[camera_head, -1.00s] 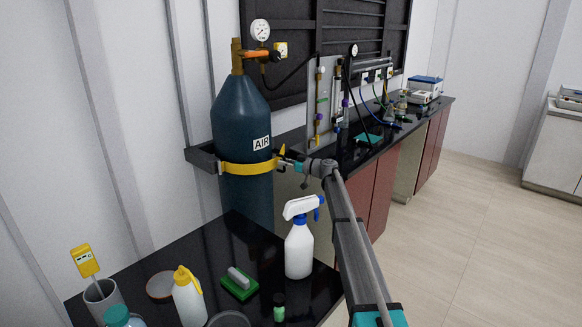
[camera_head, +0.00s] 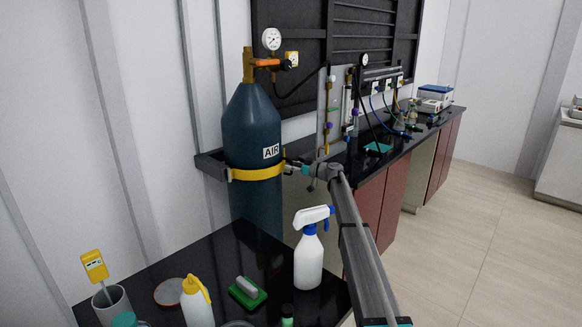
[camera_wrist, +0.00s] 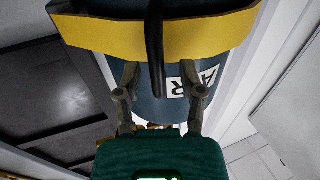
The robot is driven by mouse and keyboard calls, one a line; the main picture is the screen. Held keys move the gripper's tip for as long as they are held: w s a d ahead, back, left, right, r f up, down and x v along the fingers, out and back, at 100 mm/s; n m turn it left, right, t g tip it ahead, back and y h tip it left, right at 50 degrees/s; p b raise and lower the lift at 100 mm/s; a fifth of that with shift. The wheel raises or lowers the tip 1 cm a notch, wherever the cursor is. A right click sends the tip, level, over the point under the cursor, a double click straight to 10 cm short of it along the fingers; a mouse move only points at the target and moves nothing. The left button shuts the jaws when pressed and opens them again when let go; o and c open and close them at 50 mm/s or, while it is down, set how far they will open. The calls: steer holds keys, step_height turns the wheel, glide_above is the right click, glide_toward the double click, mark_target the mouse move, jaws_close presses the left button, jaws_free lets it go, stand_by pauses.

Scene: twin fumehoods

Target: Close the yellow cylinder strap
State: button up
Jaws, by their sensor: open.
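The dark blue AIR cylinder (camera_head: 255,120) stands upright against the wall in a dark bracket (camera_head: 212,163). The yellow strap (camera_head: 257,174) runs across the cylinder's front below the AIR label; its right end is beside my gripper (camera_head: 289,168). In the wrist view the yellow strap (camera_wrist: 205,38) spans the top, with a dark strip crossing it near the middle. My gripper (camera_wrist: 158,83) is open there, its two fingers apart below the strap, with the cylinder behind them. I cannot tell whether the fingers touch the strap or whether its end is fastened.
A yellow-capped bottle (camera_head: 196,302), a green brush (camera_head: 247,293) and a grey cup (camera_head: 112,305) are also there. A second bench (camera_head: 400,150) with apparatus runs behind my arm.

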steer(key=v, duration=1.2)
stand_by(0.3)
